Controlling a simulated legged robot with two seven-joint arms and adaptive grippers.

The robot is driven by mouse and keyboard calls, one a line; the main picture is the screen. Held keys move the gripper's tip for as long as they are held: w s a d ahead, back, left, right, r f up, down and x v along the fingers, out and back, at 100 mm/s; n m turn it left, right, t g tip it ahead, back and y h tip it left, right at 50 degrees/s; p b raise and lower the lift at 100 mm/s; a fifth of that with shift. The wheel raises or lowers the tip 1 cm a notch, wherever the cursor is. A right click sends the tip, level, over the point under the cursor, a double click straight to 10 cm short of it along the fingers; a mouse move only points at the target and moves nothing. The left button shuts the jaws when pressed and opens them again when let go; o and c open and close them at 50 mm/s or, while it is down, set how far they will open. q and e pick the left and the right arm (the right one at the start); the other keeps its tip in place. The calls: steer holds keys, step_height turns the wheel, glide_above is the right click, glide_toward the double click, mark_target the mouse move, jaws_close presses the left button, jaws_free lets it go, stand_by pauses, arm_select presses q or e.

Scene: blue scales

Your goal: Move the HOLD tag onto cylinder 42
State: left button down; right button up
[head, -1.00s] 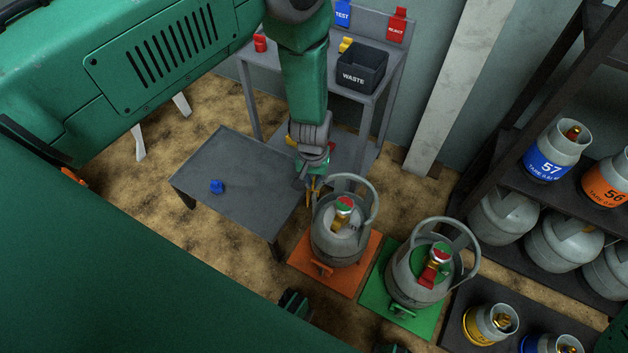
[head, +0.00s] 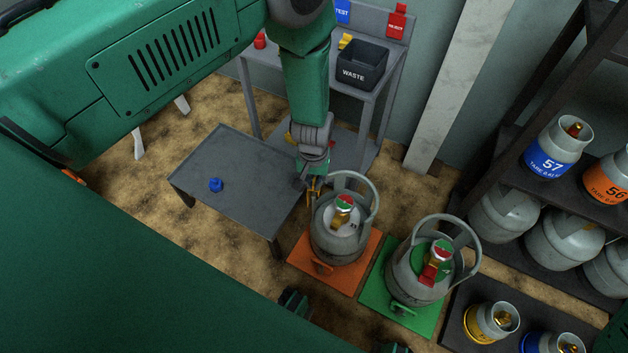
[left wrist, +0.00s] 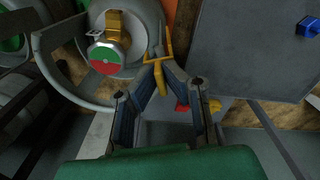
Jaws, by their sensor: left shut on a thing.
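My left gripper (head: 313,190) is at the left side of a grey cylinder (head: 330,245) on an orange mat. It is shut on a thin yellow tag (left wrist: 160,62), close to the cylinder's top in the left wrist view; I cannot read its lettering. This cylinder has a brass valve with a red-and-green cap (head: 345,203). A second grey cylinder (head: 408,280) stands on a green mat to the right. It has a green collar and a red tag (head: 430,274) at its valve. I cannot clearly read either cylinder's number. My right gripper is not in view.
A low grey table (head: 235,165) with a blue cap (head: 215,185) stands left. Behind is a bench with a WASTE bin (head: 362,66) and TEST and REJECT tags (head: 396,22). A rack with cylinders 57 (head: 550,158) and 56 stands right. A post (head: 450,90) rises behind.

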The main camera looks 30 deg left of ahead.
arm_select(q)
steer(key=shift+f+b, duration=0.95)
steer(key=shift+f, duration=0.45)
steer(key=c, duration=1.6)
jaws_free()
steer(key=shift+r, duration=0.1)
steer(key=shift+r+p, duration=3.15)
steer(key=shift+r, duration=0.55)
